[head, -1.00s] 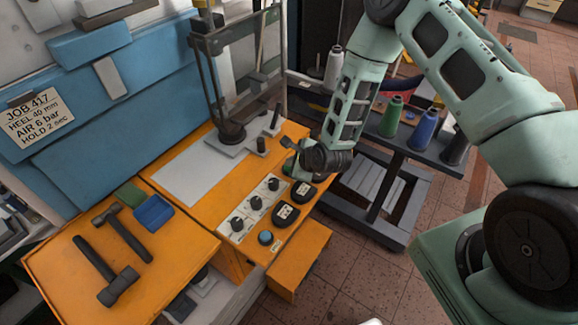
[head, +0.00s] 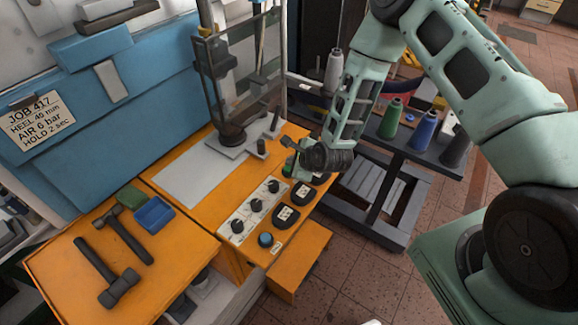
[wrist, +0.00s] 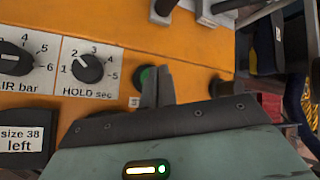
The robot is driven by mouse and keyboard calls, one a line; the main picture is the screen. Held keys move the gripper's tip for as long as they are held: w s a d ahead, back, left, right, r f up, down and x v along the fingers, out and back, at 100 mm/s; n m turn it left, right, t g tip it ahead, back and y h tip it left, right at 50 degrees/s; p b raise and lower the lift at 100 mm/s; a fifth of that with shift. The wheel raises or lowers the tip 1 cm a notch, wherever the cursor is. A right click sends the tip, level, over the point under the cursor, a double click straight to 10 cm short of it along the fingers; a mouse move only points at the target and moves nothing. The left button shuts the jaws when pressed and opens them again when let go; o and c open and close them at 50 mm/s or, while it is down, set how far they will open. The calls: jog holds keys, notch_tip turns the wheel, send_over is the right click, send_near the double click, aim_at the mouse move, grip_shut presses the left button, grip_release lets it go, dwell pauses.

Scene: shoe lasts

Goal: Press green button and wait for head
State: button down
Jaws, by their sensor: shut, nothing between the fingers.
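The green button (wrist: 146,77) shows in the wrist view just right of the HOLD sec dial, partly covered by my fingers. In the head view a small green spot, the green button (head: 287,170), shows below my fingertips. My gripper (wrist: 157,75) is shut and empty, its fingertips at the button's right side in the wrist view. It also shows in the head view (head: 291,152), over the right end of the control panel. I cannot tell whether the tips touch the button. The press head (head: 213,58) is a dark piece on the upright frame at the back.
The HOLD sec dial (wrist: 88,69) points near 2. A blue button (head: 265,239) sits at the panel's front. A trolley with thread cones (head: 391,118) stands at right.

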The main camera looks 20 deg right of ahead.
jog(key=shift+r, duration=0.25)
jog(key=shift+r+p, duration=1.65)
jog(key=shift+r, duration=0.85)
jog(key=shift+a, duration=0.1)
jog(key=s+a+r+n+g+y+b, duration=0.1)
jog(key=s+a+r+n+g+b, duration=0.2)
jog(key=s+a+r+n, duration=0.35)
jog(key=s+a+r+n+g+b, duration=0.2)
jog(key=s+a+r+n+b, duration=0.15)
jog(key=s+n, duration=0.55)
jog(key=s+d+r+n+g+h+b, duration=0.1)
jog(key=s+r+n+g+b, duration=0.1)
jog(key=s+n, duration=0.6)
jog(key=s+d+r+n+g+h+b, duration=0.1)
jog(key=s+d+r+n+h+b, duration=0.1)
jog(key=s+r+n, duration=0.3)
jog(key=s+n, duration=0.2)
jog(key=s, duration=0.2)
jog(key=shift+d+r+n+g, duration=0.15)
jog(key=shift+d+n+g, duration=0.05)
jog(key=shift+n+g, duration=0.2)
